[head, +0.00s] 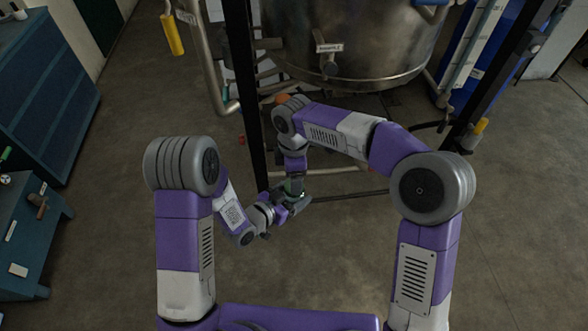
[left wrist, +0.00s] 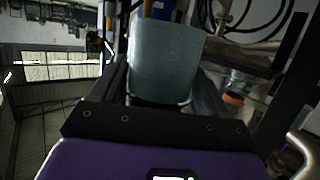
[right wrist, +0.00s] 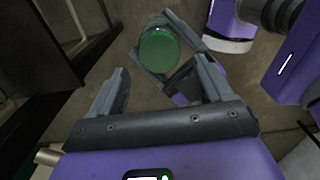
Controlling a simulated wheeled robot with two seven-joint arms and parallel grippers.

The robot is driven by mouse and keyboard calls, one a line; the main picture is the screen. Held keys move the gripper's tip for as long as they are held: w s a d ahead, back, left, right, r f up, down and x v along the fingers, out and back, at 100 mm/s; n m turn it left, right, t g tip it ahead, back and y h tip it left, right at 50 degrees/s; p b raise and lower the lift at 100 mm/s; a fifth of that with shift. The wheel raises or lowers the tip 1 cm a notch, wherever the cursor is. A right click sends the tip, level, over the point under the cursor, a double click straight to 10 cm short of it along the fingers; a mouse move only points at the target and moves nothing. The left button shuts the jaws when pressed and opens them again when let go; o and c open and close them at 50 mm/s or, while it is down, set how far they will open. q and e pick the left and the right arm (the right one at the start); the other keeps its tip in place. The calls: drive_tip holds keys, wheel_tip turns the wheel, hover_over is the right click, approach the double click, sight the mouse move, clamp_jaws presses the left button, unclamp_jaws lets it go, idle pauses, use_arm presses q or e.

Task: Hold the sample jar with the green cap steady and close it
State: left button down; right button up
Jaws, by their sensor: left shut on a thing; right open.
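The sample jar (left wrist: 165,62) fills the upper middle of the left wrist view as a pale grey-blue body between the fingers of my left gripper (head: 294,200). My left gripper is shut on it. Whether the cap is tight cannot be told. My right gripper (right wrist: 162,78) is open and empty, facing the cap and apart from it. In the head view the right arm's wrist hides part of this area.
A steel vessel (head: 350,40) stands behind my arms, with a black frame post (head: 243,90) close by on the left. A low rail (head: 350,194) runs just behind the grippers. A blue workbench (head: 32,240) is at the far left.

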drive_tip(key=n, duration=0.1)
drive_tip(key=r+n, duration=0.1)
drive_tip(key=n, duration=0.3)
drive_tip(key=shift+r, duration=0.3)
drive_tip(key=n, duration=0.1)
drive_tip(key=r+n, duration=0.1)
drive_tip(key=n, duration=0.2)
drive_tip(key=shift+r, duration=0.25)
drive_tip(key=shift+f, duration=0.1)
drive_tip(key=shift+f, duration=3.9)
drive_tip(key=shift+c, duration=0.5)
drive_tip(key=c, duration=1)
drive_tip(key=m, duration=0.5)
drive_tip(key=shift+m, duration=0.4)
drive_tip(key=m, duration=0.4)
